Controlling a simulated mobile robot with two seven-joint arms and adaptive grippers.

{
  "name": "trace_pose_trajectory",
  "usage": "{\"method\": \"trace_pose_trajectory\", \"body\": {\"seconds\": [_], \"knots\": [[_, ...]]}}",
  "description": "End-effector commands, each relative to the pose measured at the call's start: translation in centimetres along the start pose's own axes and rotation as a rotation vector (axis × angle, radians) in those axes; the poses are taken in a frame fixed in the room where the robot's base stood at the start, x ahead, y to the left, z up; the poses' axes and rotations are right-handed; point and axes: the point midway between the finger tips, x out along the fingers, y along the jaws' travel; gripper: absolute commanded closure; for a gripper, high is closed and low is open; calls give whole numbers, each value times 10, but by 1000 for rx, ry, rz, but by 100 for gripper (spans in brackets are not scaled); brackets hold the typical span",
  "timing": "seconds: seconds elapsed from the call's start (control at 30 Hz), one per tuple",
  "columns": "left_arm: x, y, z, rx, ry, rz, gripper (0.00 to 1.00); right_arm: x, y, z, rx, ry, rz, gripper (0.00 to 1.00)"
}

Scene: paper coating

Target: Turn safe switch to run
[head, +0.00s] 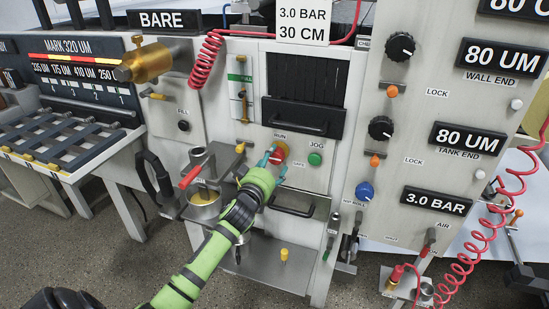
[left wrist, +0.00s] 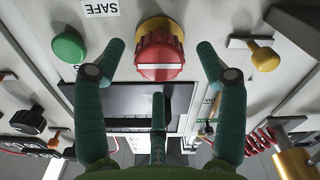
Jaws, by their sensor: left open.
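The safe switch (head: 279,152) is a round red knob with a yellow collar, on the pale panel below the RUN label. In the left wrist view the red knob (left wrist: 160,61) shows a white bar lying across its face. The SAFE label (left wrist: 101,8) is at the top left there. My left gripper (head: 274,165) is open in front of the switch. In the left wrist view its two upper fingers stand on either side of the knob, with the third finger below it. I cannot tell whether any finger touches the knob. My right gripper is not in view.
A green JOG button (head: 315,159) sits close to the right of the switch, and a yellow knob (head: 240,148) to its left. A black drawer-like handle (head: 301,120) is above. A metal cup (head: 204,203) stands below left. Red coiled hoses hang at both sides.

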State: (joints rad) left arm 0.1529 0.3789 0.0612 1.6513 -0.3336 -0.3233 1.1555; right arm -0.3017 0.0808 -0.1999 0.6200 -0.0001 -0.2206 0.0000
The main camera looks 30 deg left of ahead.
Motion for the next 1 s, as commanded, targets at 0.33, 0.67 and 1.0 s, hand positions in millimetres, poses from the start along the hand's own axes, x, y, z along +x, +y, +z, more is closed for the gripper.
{"method": "trace_pose_trajectory", "body": {"seconds": [0.33,0.67,1.0], "knots": [[26,0,1,1,-1,-1,28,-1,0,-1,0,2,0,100],[26,0,1,1,-2,0,72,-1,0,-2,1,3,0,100],[26,0,0,13,0,0,84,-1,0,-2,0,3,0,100]]}}
